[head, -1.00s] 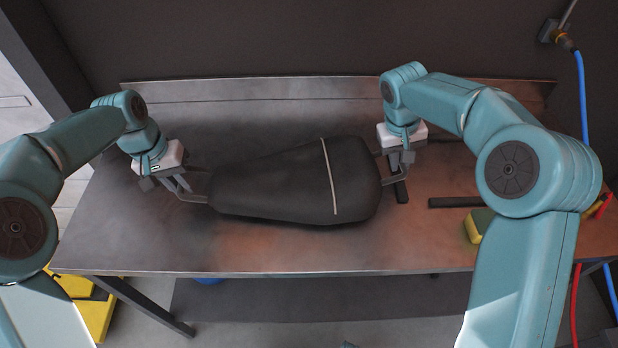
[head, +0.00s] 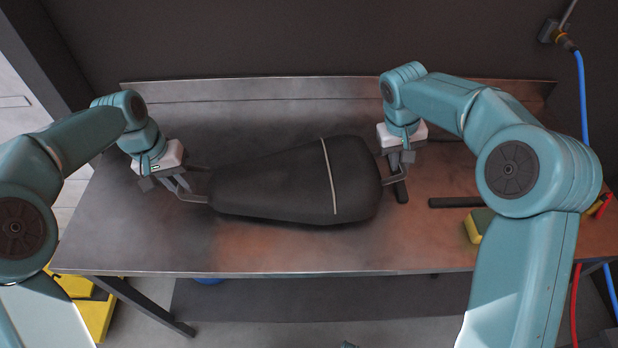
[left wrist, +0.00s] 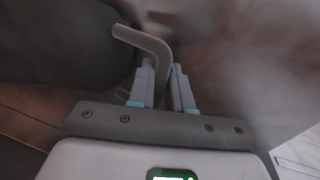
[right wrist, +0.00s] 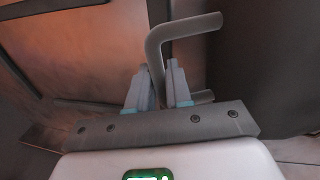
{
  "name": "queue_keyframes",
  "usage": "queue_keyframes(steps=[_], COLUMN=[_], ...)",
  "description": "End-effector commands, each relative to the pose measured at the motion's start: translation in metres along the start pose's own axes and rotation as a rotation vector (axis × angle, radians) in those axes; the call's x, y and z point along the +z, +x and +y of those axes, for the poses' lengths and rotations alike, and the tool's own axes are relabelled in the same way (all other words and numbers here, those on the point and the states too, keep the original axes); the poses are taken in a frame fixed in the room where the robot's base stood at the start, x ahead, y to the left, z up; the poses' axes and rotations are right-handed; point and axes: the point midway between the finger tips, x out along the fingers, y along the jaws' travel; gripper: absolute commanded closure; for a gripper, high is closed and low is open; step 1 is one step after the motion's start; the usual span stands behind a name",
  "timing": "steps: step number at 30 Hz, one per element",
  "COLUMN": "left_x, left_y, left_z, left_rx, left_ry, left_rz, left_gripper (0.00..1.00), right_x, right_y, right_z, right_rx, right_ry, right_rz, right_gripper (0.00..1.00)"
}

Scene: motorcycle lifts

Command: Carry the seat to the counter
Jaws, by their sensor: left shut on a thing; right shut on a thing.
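The black seat (head: 275,182) with a pale strap across it lies level over the metal counter (head: 130,240); whether it touches the top I cannot tell. Its narrow end points left. My left gripper (head: 182,186) is shut on a grey bent handle at the narrow end; that handle also shows between the fingers in the left wrist view (left wrist: 148,42). My right gripper (head: 400,163) is shut on a similar handle at the wide end, seen in the right wrist view (right wrist: 157,45). The seat's underside is hidden.
A dark bar (head: 455,202) and a yellow-green sponge-like block (head: 478,225) lie on the counter at right. A raised back edge (head: 250,90) runs along the wall. Blue (head: 584,110) and red hoses hang at far right. The counter's left part is clear.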

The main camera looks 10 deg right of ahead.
Motion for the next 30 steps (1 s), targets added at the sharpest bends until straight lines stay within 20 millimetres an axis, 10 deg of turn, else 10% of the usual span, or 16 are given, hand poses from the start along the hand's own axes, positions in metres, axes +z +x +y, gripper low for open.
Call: queue_keyframes(steps=[30], left_x=[0.0], left_y=[-0.05], left_z=[0.01], left_rx=[0.001], left_ry=[0.0], left_rz=[0.002], left_gripper=[1.0], right_x=[0.0], right_y=[-0.05], right_z=[0.01], right_rx=[0.0], right_ry=[0.0], right_rz=[0.001], right_gripper=[1.0])
